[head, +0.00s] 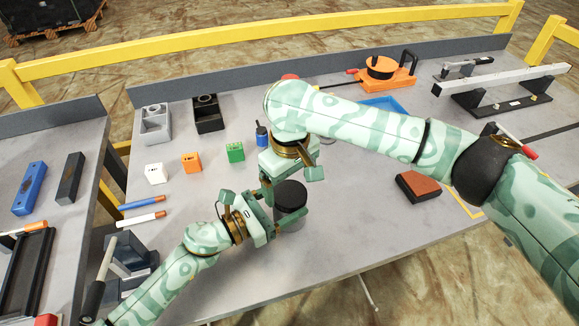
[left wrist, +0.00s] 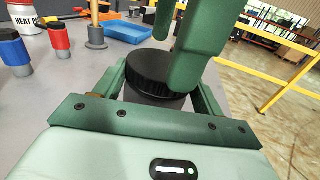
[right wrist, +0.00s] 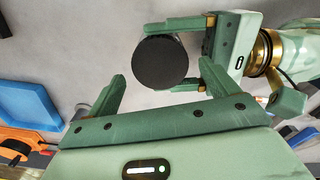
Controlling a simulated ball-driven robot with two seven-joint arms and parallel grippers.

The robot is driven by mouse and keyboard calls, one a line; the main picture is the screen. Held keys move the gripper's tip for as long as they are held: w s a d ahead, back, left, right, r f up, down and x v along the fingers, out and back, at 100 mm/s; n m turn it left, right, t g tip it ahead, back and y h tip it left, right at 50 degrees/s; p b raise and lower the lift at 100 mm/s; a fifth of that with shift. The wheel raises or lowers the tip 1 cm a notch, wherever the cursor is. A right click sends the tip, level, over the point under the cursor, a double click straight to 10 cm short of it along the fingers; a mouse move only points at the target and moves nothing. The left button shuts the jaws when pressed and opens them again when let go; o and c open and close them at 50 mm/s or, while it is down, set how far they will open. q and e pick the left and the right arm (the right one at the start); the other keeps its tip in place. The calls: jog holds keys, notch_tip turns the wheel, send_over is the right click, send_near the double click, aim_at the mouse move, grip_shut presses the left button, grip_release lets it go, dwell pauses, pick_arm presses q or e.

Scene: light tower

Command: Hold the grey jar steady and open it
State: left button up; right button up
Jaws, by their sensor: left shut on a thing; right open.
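The grey jar (head: 290,212) stands on the table with its dark ribbed lid (head: 290,194) on top. The lid also shows in the left wrist view (left wrist: 158,72) and from above in the right wrist view (right wrist: 160,62). My left gripper (head: 283,208) is shut around the jar's body from the left, below the lid. My right gripper (head: 290,182) is open above the jar, pointing down. The jar's body is mostly hidden by the left gripper.
Small white (head: 155,173), orange (head: 191,162) and green (head: 235,152) blocks and two markers lie left of the jar. A blue tray (head: 383,103) is behind my right arm. A brown-topped block (head: 418,186) lies to the right. The table front is clear.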

jog(key=shift+f, duration=1.15)
jog(key=c, duration=1)
jog(key=n, duration=0.6)
jog(key=shift+a+r+n, duration=0.1)
jog(key=shift+n, duration=0.3)
jog(key=o, duration=1.1)
jog(key=shift+s, duration=0.1)
jog(key=shift+c, duration=0.2)
